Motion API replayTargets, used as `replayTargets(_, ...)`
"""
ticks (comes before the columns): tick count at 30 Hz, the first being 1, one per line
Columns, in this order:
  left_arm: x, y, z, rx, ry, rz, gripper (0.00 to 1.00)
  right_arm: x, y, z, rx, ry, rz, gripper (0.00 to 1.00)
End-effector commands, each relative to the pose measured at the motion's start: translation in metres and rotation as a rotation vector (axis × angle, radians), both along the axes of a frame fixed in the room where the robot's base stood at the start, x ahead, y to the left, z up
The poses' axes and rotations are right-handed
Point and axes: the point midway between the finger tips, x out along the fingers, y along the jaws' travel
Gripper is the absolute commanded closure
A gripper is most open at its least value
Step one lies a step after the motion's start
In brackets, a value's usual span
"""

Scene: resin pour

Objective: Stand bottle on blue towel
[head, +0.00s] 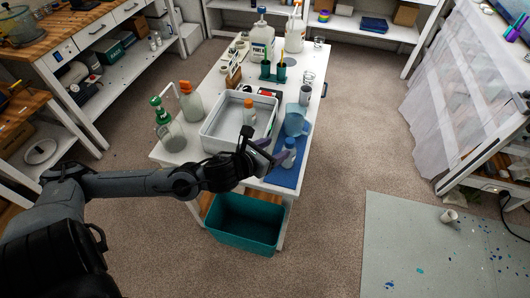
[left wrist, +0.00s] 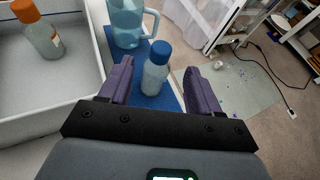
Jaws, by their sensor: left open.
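A small clear bottle with a blue cap (head: 288,157) stands upright on the blue towel (head: 286,178) at the near right end of the white table. It also shows in the left wrist view (left wrist: 154,78), framed between my purple fingers and apparently just beyond their tips. A similar bottle with an orange cap (head: 249,117) stands in the white tray (head: 211,142); it also shows in the wrist view (left wrist: 44,40). My left gripper (head: 271,156) is open and empty, just left of the blue-capped bottle. My right gripper is not in view.
A blue-tinted pitcher (head: 295,121) stands just behind the blue-capped bottle. Orange- and green-topped bottles (head: 191,104) stand left of the tray. A teal bin (head: 245,222) sits below the table's near edge.

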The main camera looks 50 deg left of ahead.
Motion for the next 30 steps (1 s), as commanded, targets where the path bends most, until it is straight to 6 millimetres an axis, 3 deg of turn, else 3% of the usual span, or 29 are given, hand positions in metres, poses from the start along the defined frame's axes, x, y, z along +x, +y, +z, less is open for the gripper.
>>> replayTargets(3,-0.015,-0.002,0.005,0.001,0.002,-0.003,0.37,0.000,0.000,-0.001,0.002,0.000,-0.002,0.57)
replayTargets(11,-0.031,-0.003,0.012,-0.002,0.001,0.000,0.37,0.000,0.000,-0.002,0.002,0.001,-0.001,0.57)
replayTargets(17,-0.043,-0.002,-0.001,-0.148,0.030,0.092,0.37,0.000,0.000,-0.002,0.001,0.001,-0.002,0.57)
replayTargets(23,-0.074,-0.007,-0.048,-0.634,0.115,0.436,0.37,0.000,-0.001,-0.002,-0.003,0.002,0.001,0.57)
replayTargets(30,-0.132,-0.043,-0.114,-1.356,0.185,1.109,0.37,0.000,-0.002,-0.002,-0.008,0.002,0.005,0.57)
